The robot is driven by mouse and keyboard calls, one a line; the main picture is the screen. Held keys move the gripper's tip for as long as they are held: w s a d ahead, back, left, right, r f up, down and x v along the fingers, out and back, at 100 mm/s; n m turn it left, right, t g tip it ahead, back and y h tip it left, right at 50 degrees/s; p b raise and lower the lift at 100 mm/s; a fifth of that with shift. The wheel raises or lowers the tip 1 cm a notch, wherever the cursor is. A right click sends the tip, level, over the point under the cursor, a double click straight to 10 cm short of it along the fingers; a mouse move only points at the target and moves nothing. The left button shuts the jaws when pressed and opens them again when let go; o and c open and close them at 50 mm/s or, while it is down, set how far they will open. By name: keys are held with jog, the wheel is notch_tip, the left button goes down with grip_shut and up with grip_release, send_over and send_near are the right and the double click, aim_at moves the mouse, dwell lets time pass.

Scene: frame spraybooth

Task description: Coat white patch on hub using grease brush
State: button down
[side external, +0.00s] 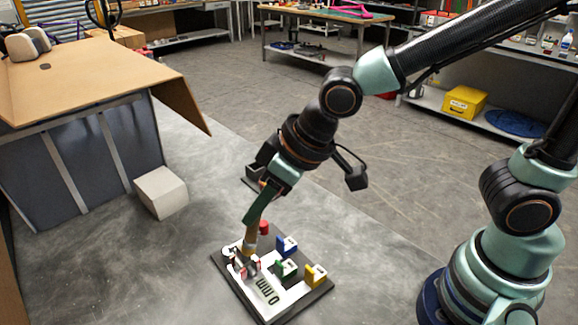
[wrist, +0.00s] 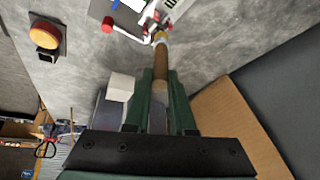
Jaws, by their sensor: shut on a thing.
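My gripper (side external: 262,205) points down over the board and is shut on the grease brush (side external: 251,236), which has a wooden handle. In the wrist view the brush (wrist: 161,62) runs forward from between my green fingers (wrist: 160,82). Its tip is at or very near the hub (side external: 245,265), a small red, dark and silver part at the left of the board (side external: 268,309). The hub also shows at the top of the wrist view (wrist: 154,22), partly behind the brush. I cannot make out the white patch, nor whether the bristles touch it.
Blue (side external: 287,246), green (side external: 286,270) and yellow (side external: 316,275) blocks stand on the board's right side. A red cylinder (side external: 263,227) is at its back corner. A white box (side external: 161,192) and a cardboard-topped bench (side external: 95,75) are left. An orange button (wrist: 45,35) sits on a dark box.

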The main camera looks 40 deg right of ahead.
jog(key=shift+w+d, duration=0.25)
jog(key=shift+w, duration=0.05)
jog(key=shift+f, duration=0.1)
jog(key=shift+w+a, duration=0.1)
jog(key=shift+w, duration=0.2)
jog(key=shift+w+a, duration=0.1)
jog(key=shift+a, duration=0.15)
jog(key=shift+a, duration=0.35)
jog(key=shift+s+a+r, duration=0.1)
jog(key=shift+s+r, duration=0.1)
jog(key=shift+s, duration=0.2)
jog(key=shift+s, duration=0.25)
jog(key=shift+s+d, duration=0.1)
jog(key=shift+d, duration=0.25)
jog(key=shift+d, duration=0.15)
